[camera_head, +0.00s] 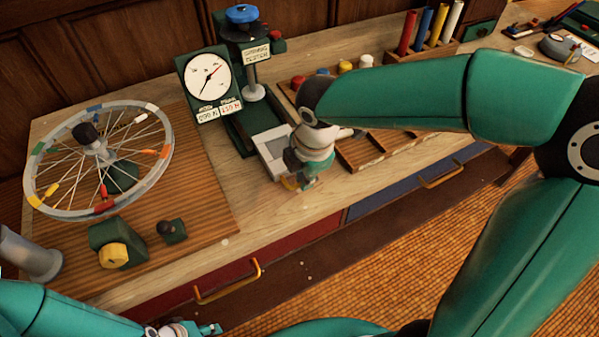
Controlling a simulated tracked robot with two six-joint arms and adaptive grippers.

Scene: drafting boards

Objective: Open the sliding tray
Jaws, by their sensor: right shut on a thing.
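The sliding tray (272,146) is a pale grey, shallow tray at the front of the green gauge device on the bench. A small yellow-orange handle (290,184) shows at its front end. My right gripper (298,178) points down at this front end and is shut on the handle. The gripper hides part of the handle and the tray's right side. My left gripper (209,328) is low at the bottom edge, away from the tray, over the front of the bench. Its fingers are small and partly cut off, so I cannot tell their opening.
A spoked wheel (98,158) on a ribbed wooden board (195,200) fills the left. The dial gauge (207,83) stands behind the tray. A wooden rack (385,150) lies to its right. Drawers with yellow handles (228,283) line the bench front.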

